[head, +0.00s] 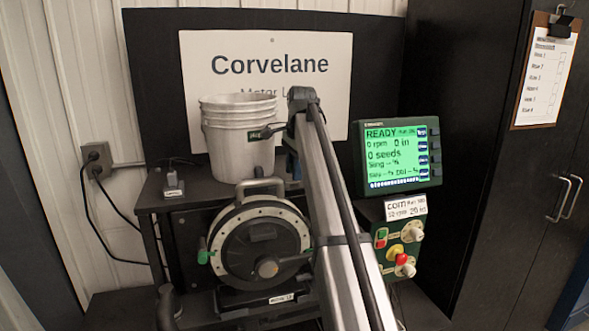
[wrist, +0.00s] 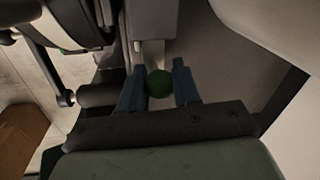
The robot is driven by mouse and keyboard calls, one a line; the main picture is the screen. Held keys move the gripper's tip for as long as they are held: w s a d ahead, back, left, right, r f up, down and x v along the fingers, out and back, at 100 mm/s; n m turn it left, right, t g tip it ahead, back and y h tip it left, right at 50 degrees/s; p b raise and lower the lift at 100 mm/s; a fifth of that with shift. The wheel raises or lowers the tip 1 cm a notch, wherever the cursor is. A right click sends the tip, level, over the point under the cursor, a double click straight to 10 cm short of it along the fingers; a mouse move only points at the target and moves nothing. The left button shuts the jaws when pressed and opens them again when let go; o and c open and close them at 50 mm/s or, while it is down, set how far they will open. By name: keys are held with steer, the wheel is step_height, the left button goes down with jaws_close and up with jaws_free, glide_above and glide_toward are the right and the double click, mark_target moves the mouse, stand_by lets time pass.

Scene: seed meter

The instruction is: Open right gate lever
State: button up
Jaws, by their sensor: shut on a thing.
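In the wrist view my gripper (wrist: 159,84) has its two blue fingers closed on either side of a round green knob (wrist: 160,84). The knob sits at the end of a pale lever stem (wrist: 152,54) that runs up under a grey block; I take it for the right gate lever. In the head view my silver arm link hides the gripper and the right side of the seed meter (head: 258,246). The meter is a round dark housing with a pale, dotted rim. A green-knobbed lever (head: 204,256) shows at its left side.
A white bucket stack (head: 240,140) stands on the dark bench behind the meter. To the right are a lit green display (head: 400,150) reading READY and a control box (head: 400,240) with a red button. A brown box (wrist: 22,138) shows low left in the wrist view.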

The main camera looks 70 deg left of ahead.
jaws_close()
steer(key=w, duration=0.5)
steer(key=o, duration=0.9)
jaws_free()
steer(key=shift+s, duration=0.15)
step_height(320, 180, up, 14)
steer(key=d, duration=0.2)
steer(key=shift+w+d+f, duration=0.2)
steer(key=shift+w+d, duration=0.05)
steer(key=shift+d, duration=0.05)
